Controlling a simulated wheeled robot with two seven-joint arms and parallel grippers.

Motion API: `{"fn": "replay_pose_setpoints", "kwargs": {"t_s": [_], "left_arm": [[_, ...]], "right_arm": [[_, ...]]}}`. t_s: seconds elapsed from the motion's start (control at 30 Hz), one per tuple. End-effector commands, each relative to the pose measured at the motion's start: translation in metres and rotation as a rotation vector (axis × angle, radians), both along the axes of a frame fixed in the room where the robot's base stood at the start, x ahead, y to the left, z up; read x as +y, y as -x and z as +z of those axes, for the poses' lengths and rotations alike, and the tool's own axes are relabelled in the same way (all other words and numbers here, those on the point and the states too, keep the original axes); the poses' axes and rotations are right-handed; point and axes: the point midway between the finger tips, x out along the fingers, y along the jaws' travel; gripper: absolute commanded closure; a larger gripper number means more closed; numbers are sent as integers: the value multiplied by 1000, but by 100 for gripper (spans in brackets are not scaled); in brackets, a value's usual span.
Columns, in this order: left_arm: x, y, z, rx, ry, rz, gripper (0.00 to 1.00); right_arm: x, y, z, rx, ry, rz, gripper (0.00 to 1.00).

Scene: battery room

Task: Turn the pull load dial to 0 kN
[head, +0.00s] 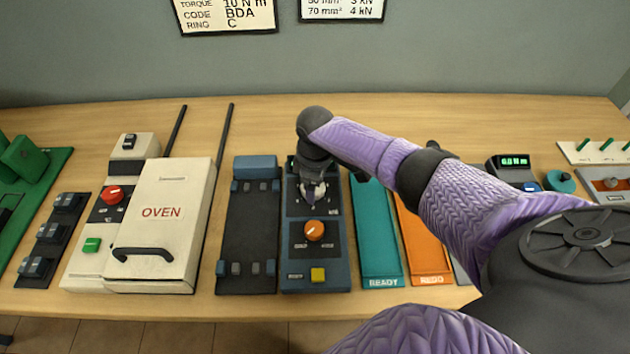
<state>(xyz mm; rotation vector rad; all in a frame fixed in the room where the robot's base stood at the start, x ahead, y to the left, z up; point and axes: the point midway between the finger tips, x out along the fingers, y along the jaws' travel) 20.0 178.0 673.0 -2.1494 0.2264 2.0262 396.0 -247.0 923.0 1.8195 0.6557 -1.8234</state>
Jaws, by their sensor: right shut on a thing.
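A dark blue-grey test unit (343,262) stands at the middle of the bench. My right gripper (313,193) reaches down over its upper part, with a small kN marking (333,211) beside the fingers. The right gripper is shut on the pull load dial there, which the gripper mostly hides. The dial's pointer and setting cannot be read. Below it on the same unit are an orange knob (314,231) with a pale pointer line and a yellow button (318,274). My left gripper is not in view.
Left of the unit are a dark clamp fixture (245,220) and a white oven (190,230) with a dark handle. To the right lie a teal READY tray (376,240) and an orange REDO tray (425,250). A small green-lit display (514,161) stands further right.

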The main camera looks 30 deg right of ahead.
Motion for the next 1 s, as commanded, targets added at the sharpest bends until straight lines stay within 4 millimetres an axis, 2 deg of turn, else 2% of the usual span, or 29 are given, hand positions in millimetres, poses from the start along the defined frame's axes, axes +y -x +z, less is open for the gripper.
{"fn": "replay_pose_setpoints", "kwargs": {"t_s": [0.27,0.73,0.77,0.87,0.9,1.0], "left_arm": [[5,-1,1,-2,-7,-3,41],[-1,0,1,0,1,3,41],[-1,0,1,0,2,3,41],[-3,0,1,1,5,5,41],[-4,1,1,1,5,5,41],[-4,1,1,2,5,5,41]], "right_arm": [[0,-2,1,-5,-2,71,85],[0,-2,1,-5,-2,85,85],[0,-2,1,-5,-2,85,24],[0,-1,1,-4,-1,85,3],[0,-1,1,-4,-1,85,0],[0,-1,1,-3,-1,84,0]]}}
